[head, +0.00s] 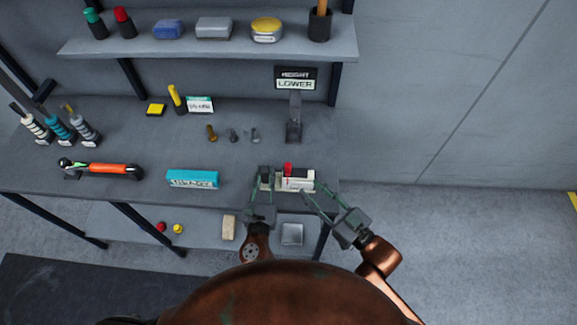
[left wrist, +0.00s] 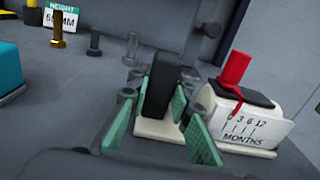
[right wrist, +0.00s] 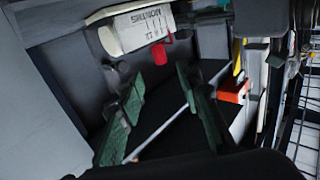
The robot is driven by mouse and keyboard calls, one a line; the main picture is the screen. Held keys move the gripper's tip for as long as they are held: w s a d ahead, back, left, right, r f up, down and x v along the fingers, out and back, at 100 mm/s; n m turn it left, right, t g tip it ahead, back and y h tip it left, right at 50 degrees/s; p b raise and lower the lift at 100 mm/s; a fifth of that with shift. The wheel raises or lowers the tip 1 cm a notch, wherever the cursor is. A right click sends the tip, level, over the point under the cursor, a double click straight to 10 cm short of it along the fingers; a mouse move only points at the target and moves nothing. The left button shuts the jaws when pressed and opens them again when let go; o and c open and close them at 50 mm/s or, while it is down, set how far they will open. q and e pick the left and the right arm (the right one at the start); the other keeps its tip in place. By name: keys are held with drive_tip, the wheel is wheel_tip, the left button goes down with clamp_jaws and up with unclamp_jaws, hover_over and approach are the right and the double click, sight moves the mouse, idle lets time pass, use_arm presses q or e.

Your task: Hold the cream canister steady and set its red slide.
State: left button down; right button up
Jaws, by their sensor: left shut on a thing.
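The cream canister (head: 298,184) stands near the bench's front edge, with a white MONTHS scale (left wrist: 245,128) marked 0, 3, 6, 12. Its red slide (left wrist: 234,70) is at the scale's left end, its lower tip near 0. A black upright block on a cream foot (left wrist: 160,85) is beside the scale; whether they join is hidden. My left gripper (head: 265,181) is shut on this block, its green pads on either side. My right gripper (head: 319,194) is open and empty at the canister's right front. In the right wrist view, the red slide (right wrist: 160,52) is beyond its fingers.
A teal box (head: 192,179) and an orange-handled tool (head: 105,169) lie to the left on the bench (head: 135,140). Small pegs (head: 233,135) and a black stand (head: 294,125) with a HEIGHT LOWER sign (head: 295,78) are behind. The shelf (head: 200,49) is above.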

sight(290, 169)
drive_tip(key=x, duration=1.1)
drive_tip(key=shift+w+a+f, duration=0.1)
drive_tip(key=shift+w+a, duration=0.1)
drive_tip(key=shift+w, duration=0.05)
drive_tip(key=shift+c, duration=0.2)
clamp_jaws()
